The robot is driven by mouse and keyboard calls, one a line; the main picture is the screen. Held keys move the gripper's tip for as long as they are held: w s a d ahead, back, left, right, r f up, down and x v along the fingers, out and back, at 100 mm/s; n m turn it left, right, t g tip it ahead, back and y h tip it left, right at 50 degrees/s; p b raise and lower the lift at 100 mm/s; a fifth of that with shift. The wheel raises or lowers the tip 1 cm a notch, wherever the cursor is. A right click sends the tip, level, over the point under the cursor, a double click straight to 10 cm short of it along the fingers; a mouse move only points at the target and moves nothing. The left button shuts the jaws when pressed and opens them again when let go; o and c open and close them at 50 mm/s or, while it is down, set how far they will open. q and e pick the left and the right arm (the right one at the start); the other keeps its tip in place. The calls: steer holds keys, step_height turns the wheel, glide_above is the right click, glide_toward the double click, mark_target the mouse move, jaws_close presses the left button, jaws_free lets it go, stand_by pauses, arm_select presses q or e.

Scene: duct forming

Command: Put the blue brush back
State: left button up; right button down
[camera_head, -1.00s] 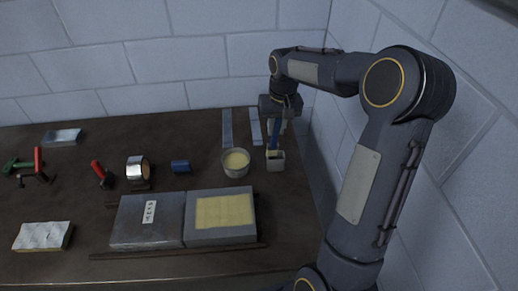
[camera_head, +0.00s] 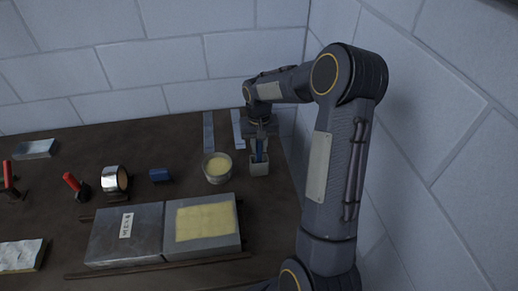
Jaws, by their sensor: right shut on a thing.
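The blue brush (camera_head: 259,150) is upright at the back right of the bench, partly hidden by my gripper. My right gripper (camera_head: 259,141) is shut on the brush from above. The brush's lower end is at the mouth of a small square pale holder (camera_head: 259,169) and looks to be inside it. How deep it sits cannot be told. My left gripper is not in view.
A round tub of pale paste (camera_head: 217,168) stands just left of the holder. Two grey strips (camera_head: 208,132) lie behind. A blue block (camera_head: 160,175), tape roll (camera_head: 116,179), red-handled tool (camera_head: 75,185) and grey boards (camera_head: 125,235) lie left and in front. A wall is close on the right.

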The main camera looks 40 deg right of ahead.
steer(key=shift+r, duration=0.1)
steer(key=shift+f, duration=0.25)
steer(key=c, duration=1.3)
jaws_free()
steer(key=shift+r, duration=0.1)
step_height(320, 180, up, 5)
steer(key=p, duration=0.3)
steer(key=shift+f, duration=0.2)
step_height(320, 180, up, 8)
steer(key=shift+f, duration=0.15)
